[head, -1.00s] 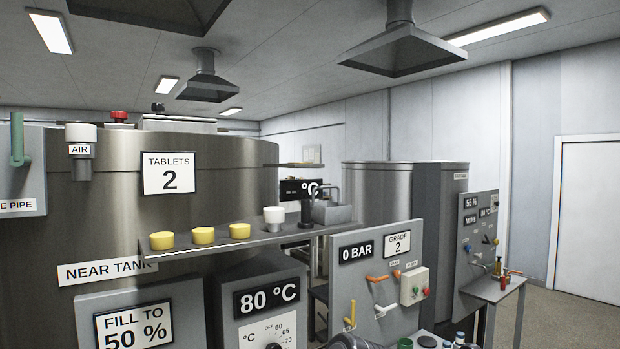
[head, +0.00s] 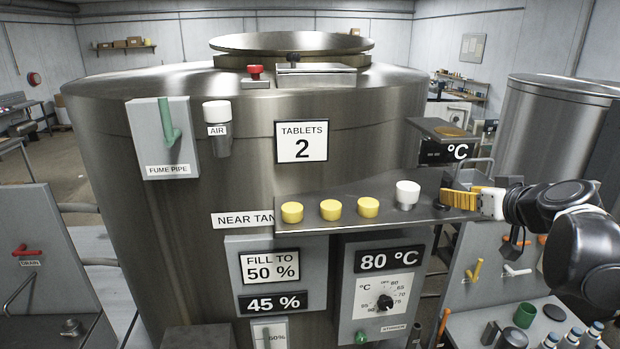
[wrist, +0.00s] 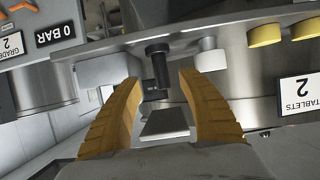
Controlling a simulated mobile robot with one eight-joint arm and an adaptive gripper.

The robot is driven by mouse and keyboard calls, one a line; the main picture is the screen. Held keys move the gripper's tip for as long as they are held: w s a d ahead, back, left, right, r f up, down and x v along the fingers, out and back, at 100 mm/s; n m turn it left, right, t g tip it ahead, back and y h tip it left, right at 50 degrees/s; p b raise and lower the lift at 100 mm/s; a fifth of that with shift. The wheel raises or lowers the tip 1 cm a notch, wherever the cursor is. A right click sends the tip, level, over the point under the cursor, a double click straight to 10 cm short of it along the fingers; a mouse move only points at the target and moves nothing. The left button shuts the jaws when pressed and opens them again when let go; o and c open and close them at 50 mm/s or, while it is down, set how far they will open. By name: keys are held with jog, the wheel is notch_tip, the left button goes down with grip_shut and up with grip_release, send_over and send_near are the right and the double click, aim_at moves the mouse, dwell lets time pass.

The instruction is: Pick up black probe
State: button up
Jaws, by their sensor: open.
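The black probe (wrist: 160,67) stands at the edge of the grey shelf (head: 300,218) and shows in the wrist view between and a little beyond my fingertips. In the head view the probe (head: 446,181) is at the shelf's right end, partly hidden by my yellow fingers. My gripper (head: 450,198) reaches in from the right, level with the shelf, and also shows in the wrist view (wrist: 158,82). Its two fingers are apart, one on each side of the probe's line. I see a gap beside the probe; contact is not visible.
A white cup-like piece (head: 408,194) stands just left of the probe. Several yellow tablets (head: 331,210) line the shelf farther left. The large steel tank (head: 240,110) rises behind the shelf. A panel with levers (head: 478,270) and a bench with bottles (head: 550,335) lie below my arm.

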jog(key=p+x, duration=0.1)
jog(key=x, duration=0.5)
jog(key=shift+w, duration=0.4)
jog(key=shift+s+a, duration=0.1)
jog(key=shift+s, duration=0.05)
jog(key=shift+s+r, duration=0.1)
jog(key=shift+c, duration=1.2)
grip_shut()
